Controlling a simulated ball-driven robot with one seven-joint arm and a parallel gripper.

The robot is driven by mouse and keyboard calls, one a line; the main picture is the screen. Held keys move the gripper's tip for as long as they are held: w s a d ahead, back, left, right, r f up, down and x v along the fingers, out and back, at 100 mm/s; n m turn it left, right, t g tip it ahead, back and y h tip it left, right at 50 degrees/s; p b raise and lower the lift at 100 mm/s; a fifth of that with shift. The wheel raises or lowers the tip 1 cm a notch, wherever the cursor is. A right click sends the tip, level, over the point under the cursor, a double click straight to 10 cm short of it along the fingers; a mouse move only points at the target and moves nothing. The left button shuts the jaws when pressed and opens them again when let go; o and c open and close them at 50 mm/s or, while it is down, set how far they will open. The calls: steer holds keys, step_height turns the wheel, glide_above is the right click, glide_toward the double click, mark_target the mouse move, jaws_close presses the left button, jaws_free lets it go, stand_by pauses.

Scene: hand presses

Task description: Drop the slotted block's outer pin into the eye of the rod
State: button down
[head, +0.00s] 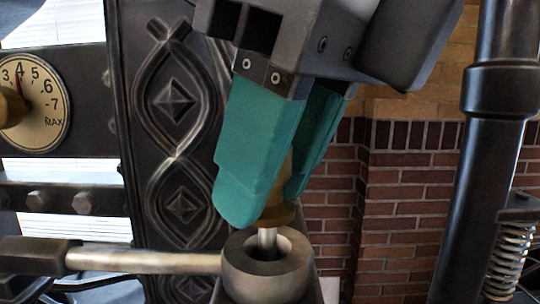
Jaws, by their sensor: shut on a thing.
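My gripper (267,203), with teal fingers, is shut on the pin's brass-coloured head (278,215), above the eye. The left finger hides much of the head. The pin's steel shank (267,240) points down from the head, slightly tilted, and its lower part is within the outline of the eye's opening. How deep its tip reaches is hidden by the near rim. The eye (262,284) is a thick grey metal ring at the right end of the steel rod (140,260). I cannot clearly make out the slotted block.
A dark ornate iron column (175,110) stands close behind, left of my gripper. A round dial (45,105) is at far left. A dark vertical pipe (483,150) and a coil spring (508,262) stand at right. A brick wall (400,220) is behind.

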steer(key=shift+f+b, duration=0.55)
steer(key=shift+f, duration=0.15)
stand_by(0.5)
steer(key=c, duration=0.7)
jaws_free()
steer(key=shift+o, duration=0.5)
steer(key=o, duration=0.5)
steer(key=shift+r, duration=0.1)
steer(key=shift+r+p, duration=2.05)
steer(key=shift+r, duration=0.4)
